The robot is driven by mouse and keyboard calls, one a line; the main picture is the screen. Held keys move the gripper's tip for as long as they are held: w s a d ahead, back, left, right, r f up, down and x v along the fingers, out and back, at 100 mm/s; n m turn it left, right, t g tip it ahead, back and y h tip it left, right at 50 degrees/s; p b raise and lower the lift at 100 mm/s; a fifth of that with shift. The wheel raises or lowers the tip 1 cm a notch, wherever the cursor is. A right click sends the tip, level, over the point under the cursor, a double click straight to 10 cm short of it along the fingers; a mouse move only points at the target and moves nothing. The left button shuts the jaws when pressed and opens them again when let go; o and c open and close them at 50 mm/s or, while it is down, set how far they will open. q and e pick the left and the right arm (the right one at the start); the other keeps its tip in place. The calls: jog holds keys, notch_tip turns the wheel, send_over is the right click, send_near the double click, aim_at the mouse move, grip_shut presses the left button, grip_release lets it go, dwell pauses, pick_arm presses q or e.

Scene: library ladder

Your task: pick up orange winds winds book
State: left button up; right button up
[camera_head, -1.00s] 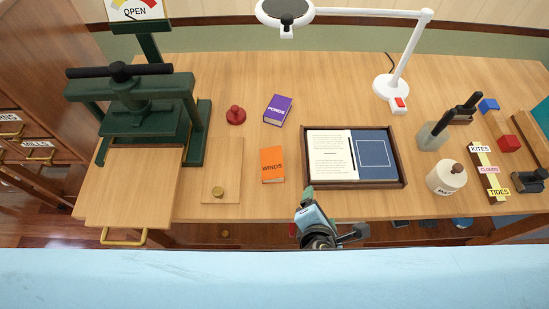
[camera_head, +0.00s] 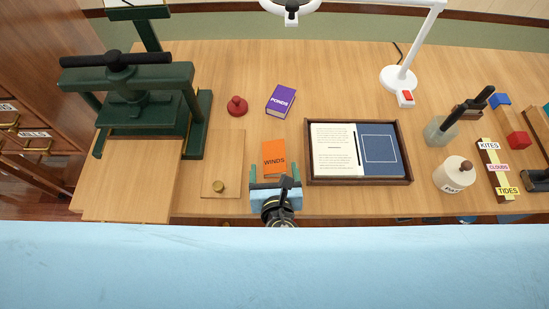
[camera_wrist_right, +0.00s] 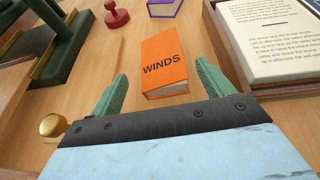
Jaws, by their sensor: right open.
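The orange WINDS book (camera_head: 274,157) lies flat on the wooden desk, between the thin wooden board and the open-page tray. It also shows in the right wrist view (camera_wrist_right: 164,64), with its near end just ahead of my fingers. My right gripper (camera_head: 276,176) is open at the near end of the book. In the right wrist view the green fingertips of this gripper (camera_wrist_right: 160,86) are spread wide, one to each side of the book's near end, with nothing held. My left gripper is not in view.
The wooden board with a brass knob (camera_head: 219,187) is left of the book. The dark-framed tray (camera_head: 404,183) is close on the right. The purple PONDS book (camera_head: 281,100) and a red stamp (camera_head: 237,106) lie behind. A green press (camera_head: 150,105) stands left.

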aim_at(274, 157)
jog(key=b+x, duration=0.1)
jog(key=x, duration=0.4)
jog(key=shift+w+d+r, duration=0.1)
jog(key=shift+w+d, duration=0.05)
jog(key=shift+w, duration=0.1)
jog(key=c, duration=1.1)
